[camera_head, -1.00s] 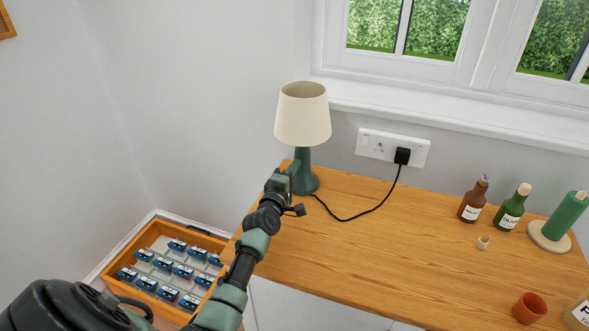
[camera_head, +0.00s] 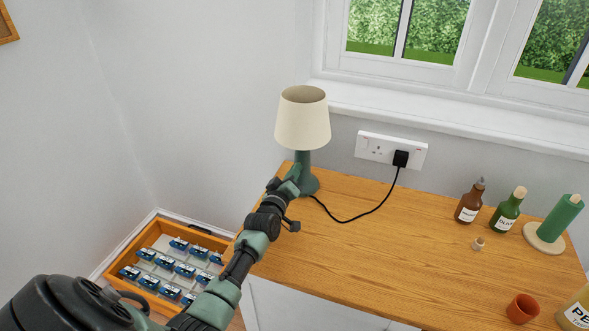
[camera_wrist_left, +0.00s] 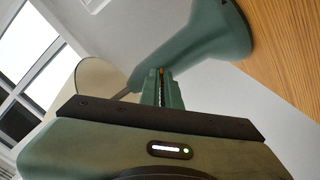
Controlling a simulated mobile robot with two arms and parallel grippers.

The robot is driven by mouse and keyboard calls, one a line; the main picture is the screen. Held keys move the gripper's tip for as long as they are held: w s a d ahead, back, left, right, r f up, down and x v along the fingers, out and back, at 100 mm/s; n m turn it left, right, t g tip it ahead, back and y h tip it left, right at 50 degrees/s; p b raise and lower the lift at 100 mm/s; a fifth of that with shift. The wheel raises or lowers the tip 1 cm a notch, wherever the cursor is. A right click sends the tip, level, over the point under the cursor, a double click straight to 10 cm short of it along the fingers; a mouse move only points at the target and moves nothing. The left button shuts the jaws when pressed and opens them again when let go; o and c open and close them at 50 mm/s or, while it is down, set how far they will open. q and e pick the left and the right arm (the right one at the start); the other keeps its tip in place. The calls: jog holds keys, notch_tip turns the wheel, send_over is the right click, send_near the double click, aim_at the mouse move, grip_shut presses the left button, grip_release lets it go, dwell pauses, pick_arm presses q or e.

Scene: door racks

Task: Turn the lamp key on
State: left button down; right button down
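The lamp stands at the back left of the wooden counter, with a cream shade (camera_head: 302,118) and a green base (camera_head: 308,184). In the left wrist view its green base (camera_wrist_left: 205,40) fills the top, with the shade (camera_wrist_left: 98,85) at the left. My left gripper (camera_head: 294,172) is at the lamp's stem, on its near side. In the left wrist view its fingers (camera_wrist_left: 161,80) are close together, with a small brass-orange piece, seemingly the lamp key (camera_wrist_left: 161,71), between the tips. The fingers hide most of the key. My right gripper is out of view.
A black cord runs from the lamp to a wall socket (camera_head: 375,148). Bottles (camera_head: 468,203), a green roll on a stand (camera_head: 558,219) and an orange cup (camera_head: 523,308) stand at the right. An orange tray (camera_head: 141,238) of blue items lies lower left. The counter's middle is clear.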

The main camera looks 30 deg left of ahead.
pick_arm(q)
jog(key=m, duration=0.3)
jog(key=m+p, duration=0.1)
jog(key=m, duration=0.1)
jog(key=m+p, duration=0.1)
jog(key=m, duration=0.2)
jog(key=shift+d+f+m, duration=0.1)
jog(key=shift+f+m, duration=0.15)
jog(key=shift+m, duration=0.35)
jog(key=c, duration=1.6)
grip_release()
jog(key=shift+r, duration=0.1)
jog(key=shift+c, duration=0.2)
jog(key=v, duration=0.8)
